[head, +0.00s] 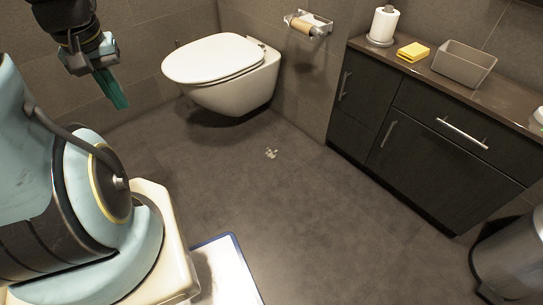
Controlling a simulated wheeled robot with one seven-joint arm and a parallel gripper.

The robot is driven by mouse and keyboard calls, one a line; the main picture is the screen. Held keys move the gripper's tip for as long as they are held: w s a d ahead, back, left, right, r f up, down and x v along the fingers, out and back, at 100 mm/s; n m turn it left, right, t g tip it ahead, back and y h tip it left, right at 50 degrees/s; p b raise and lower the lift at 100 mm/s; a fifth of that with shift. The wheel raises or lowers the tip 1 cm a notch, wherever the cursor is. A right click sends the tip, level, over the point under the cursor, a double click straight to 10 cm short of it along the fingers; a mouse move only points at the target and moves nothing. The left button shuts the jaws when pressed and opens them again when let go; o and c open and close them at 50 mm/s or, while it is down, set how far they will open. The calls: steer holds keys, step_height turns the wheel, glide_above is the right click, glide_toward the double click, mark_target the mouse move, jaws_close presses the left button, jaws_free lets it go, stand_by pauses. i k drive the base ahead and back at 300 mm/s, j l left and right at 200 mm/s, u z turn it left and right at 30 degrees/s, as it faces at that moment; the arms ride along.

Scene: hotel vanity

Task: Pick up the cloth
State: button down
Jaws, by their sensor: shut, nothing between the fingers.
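The cloth (413,52) is a small yellow folded piece lying flat on the dark vanity counter (433,79), at the upper right of the head view. It lies between a paper roll and a grey open box. My gripper (116,100) is at the upper left, in the air left of the toilet and far from the cloth. Its teal fingers point down and are shut, with nothing between them.
The grey box (463,64) and the paper roll (383,25) flank the cloth. A wall-hung toilet (215,60) and a toilet-roll holder (308,24) are left of the vanity. A metal bin (510,260) stands at lower right. The mid floor is mostly clear.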

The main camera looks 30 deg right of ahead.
mark_target(413, 53)
steer(key=i+l+z, duration=0.1)
steer(key=l, duration=0.7)
steer(key=i+l+z, duration=0.15)
steer(key=l, duration=0.25)
steer(key=i+l, duration=0.1)
steer(key=l, duration=0.3)
steer(key=i+l+z, duration=0.15)
steer(key=l, duration=0.2)
steer(key=i+l, duration=0.1)
steer(key=l, duration=0.3)
steer(key=z, duration=0.05)
